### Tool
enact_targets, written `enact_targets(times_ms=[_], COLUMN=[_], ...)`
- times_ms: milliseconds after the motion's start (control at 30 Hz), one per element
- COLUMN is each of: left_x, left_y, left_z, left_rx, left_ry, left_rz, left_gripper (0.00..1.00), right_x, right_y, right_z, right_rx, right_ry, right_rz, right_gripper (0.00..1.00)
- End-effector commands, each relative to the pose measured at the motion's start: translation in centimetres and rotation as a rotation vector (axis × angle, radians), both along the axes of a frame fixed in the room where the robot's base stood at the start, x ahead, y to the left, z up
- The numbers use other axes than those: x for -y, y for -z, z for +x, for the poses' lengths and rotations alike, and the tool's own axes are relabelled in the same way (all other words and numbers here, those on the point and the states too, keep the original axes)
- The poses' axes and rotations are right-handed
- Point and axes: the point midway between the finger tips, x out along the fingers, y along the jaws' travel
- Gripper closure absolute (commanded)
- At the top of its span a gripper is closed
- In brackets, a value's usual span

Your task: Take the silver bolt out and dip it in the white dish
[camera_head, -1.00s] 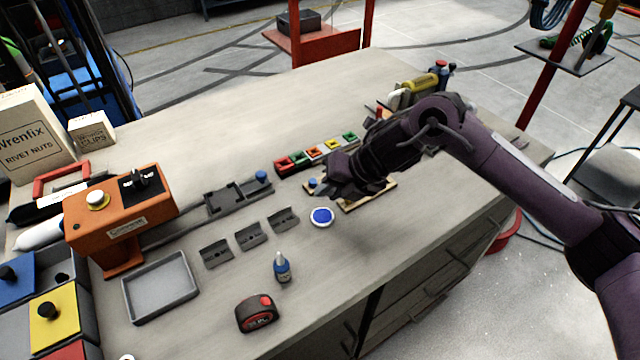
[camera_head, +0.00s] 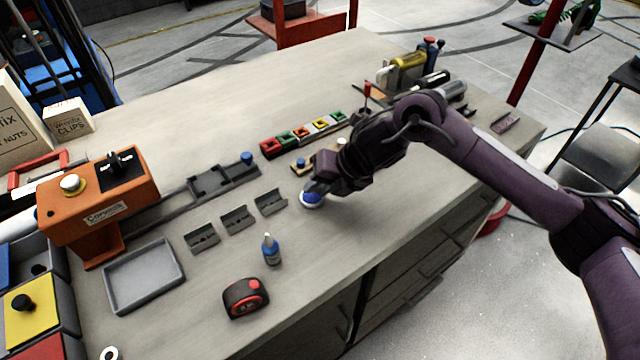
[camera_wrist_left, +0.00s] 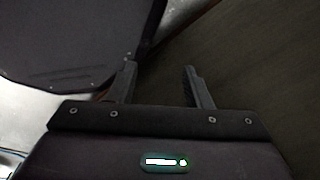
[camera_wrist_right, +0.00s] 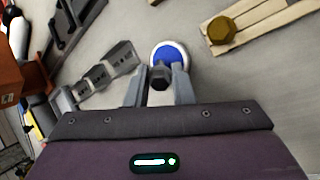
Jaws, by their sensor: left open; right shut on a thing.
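The white dish (camera_head: 310,199) holds something blue and stands near the middle of the bench; it also shows in the right wrist view (camera_wrist_right: 183,48). My right gripper (camera_head: 318,188) is at the dish. In the right wrist view its fingers are shut on a grey hex-headed bolt (camera_wrist_right: 160,77), which looks dark here. The bolt's head overlaps the dish's near edge; its lower end is hidden, so I cannot tell whether it touches the blue. My left gripper (camera_wrist_left: 160,82) is open and empty in the left wrist view, out of the head view.
A wooden board (camera_head: 296,169), partly behind my right arm, carries other pieces, including a brass-coloured one (camera_wrist_right: 222,30). Grey holders (camera_head: 237,219), a blue bottle (camera_head: 271,252), a tape measure (camera_head: 245,297) and a grey tray (camera_head: 144,276) stand on the left. Coloured blocks (camera_head: 302,132) lie behind.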

Motion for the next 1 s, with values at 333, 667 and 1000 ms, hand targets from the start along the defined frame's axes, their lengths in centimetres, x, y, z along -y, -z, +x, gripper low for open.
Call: enact_targets(times_ms=[333, 667, 1000], left_x=[0.34, 0.35, 0.35], left_y=[0.07, 0.41, 0.75], left_z=[-0.07, -0.09, -0.11], left_rx=[-0.002, -0.002, -0.002], left_ry=[-0.002, -0.001, -0.001], left_rz=[-0.004, -0.004, -0.004], left_gripper=[0.55, 0.55, 0.55], right_x=[-0.01, -0.01, -0.01], right_y=[0.03, 0.43, 0.85], right_z=[0.00, 0.00, 0.00], right_rx=[0.000, 0.000, 0.000], right_ry=[0.000, 0.000, 0.000], right_rz=[0.000, 0.000, 0.000], right_gripper=[1.00, 1.00, 1.00])
